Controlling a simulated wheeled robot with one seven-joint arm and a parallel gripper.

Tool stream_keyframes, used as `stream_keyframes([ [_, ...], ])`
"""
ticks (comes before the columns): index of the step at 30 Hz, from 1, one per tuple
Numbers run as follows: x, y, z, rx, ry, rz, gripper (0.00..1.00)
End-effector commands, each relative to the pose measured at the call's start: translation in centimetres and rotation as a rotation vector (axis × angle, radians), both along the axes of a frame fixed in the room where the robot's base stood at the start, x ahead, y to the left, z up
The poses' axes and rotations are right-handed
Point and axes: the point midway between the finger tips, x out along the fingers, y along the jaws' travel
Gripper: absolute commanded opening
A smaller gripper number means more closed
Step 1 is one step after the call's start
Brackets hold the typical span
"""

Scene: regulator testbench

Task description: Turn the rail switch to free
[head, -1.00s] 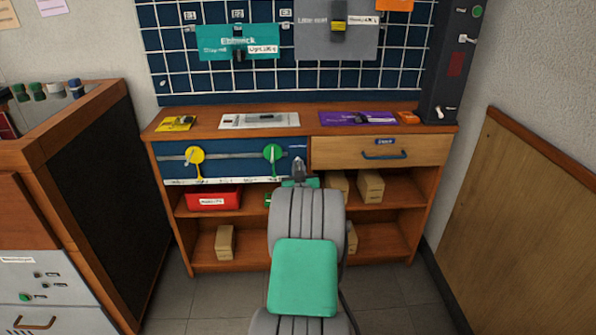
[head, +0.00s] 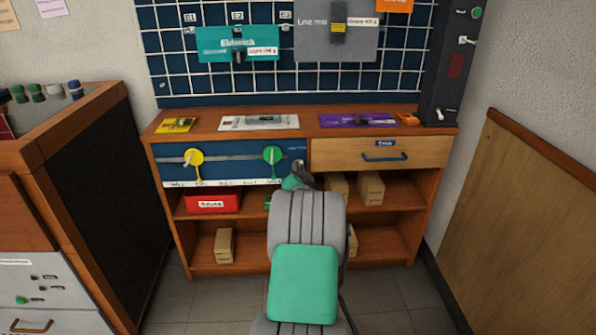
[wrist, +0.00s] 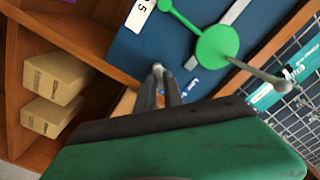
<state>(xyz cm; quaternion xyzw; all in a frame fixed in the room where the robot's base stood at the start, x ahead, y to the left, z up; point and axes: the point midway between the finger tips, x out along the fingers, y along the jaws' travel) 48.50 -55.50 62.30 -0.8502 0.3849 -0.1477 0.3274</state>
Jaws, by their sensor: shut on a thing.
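My gripper (head: 301,168) is at the right end of the blue rail panel (head: 225,151), just below a small blue label (head: 296,148). In the wrist view my gripper (wrist: 160,84) has its dark jaws close together on a small grey piece (wrist: 157,69) at the panel, which I take to be the rail switch. The jaws hide most of the switch, so I cannot read its position. A green disc slider (head: 272,154) and a yellow disc slider (head: 194,156) sit on the rail, left of my gripper.
A wooden drawer (head: 350,155) with a blue handle is right of my gripper. The shelf below holds a red bin (head: 212,203) and cardboard boxes (head: 371,188). In the wrist view the green disc (wrist: 216,46) and its rod are close beside the jaws.

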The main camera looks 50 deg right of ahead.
Motion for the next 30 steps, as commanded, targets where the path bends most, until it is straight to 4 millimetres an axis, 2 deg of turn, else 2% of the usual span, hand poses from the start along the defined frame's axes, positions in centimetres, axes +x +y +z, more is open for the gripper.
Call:
stream_keyframes([
  [20,-0.18,-0.19,0.13,0.041,-0.051,-0.004,0.00],
  [21,-0.18,-0.19,0.13,0.041,-0.051,-0.004,0.14],
  [28,0.02,0.01,0.06,0.042,-0.050,0.000,0.33],
  [30,0.07,0.05,0.05,0.042,-0.050,0.001,0.34],
])
